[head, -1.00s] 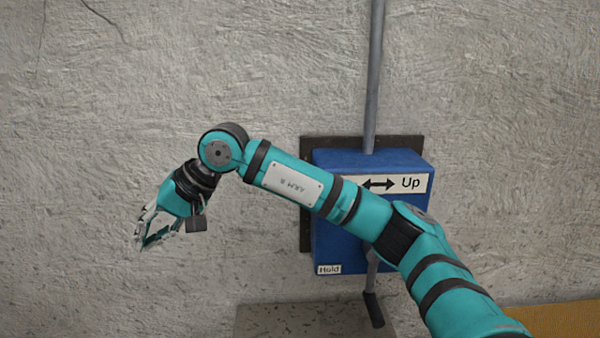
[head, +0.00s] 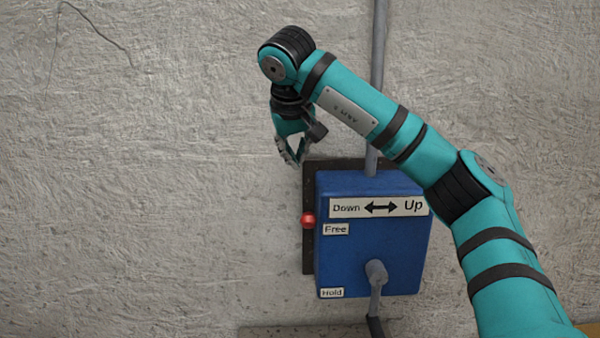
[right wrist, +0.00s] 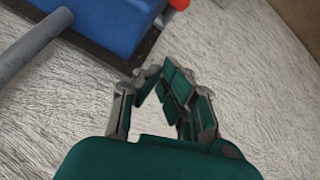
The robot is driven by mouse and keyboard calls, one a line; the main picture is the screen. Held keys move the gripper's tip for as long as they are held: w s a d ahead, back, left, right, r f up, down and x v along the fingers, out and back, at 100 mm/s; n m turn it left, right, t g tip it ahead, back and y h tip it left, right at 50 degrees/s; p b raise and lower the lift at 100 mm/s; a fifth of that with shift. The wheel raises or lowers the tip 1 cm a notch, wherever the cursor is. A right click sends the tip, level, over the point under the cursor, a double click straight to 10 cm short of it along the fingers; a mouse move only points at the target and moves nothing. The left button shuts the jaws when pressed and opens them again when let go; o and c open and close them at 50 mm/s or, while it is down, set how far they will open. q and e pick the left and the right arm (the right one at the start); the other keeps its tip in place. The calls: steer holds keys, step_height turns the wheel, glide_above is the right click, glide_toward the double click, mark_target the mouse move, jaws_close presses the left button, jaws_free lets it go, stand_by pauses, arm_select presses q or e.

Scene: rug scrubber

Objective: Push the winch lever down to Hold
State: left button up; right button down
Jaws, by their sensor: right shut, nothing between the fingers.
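The winch is a blue box (head: 350,260) on a dark wall plate, with "Free" and "Hold" labels on its left side. The lever's red knob (head: 308,219) sticks out at the left edge, level with the Free label (head: 335,229) and well above the Hold label (head: 331,293). In the right wrist view the red knob (right wrist: 180,4) is cut by the top edge, beside the blue box (right wrist: 110,20). My right gripper (head: 294,160) is shut and empty, above the knob and slightly left, apart from it. My left gripper is not in view.
A grey crank (head: 376,275) sits on the lower front of the box. A grey vertical pipe (head: 379,60) runs up from its top and also shows in the right wrist view (right wrist: 35,45). The rough wall left of the box is clear.

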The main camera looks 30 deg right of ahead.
mark_target(310, 220)
steer(key=d+f+p, duration=0.1)
steer(key=f, duration=0.2)
steer(key=d+f+p, duration=0.1)
steer(key=f, duration=0.2)
steer(key=w+d+f+p, duration=0.1)
steer(key=f, duration=0.3)
steer(key=shift+p, duration=0.3)
steer(key=shift+w+a+f, duration=0.1)
steer(key=shift+f, duration=0.05)
steer(key=shift+w+f, duration=0.1)
steer(key=shift+f, duration=0.05)
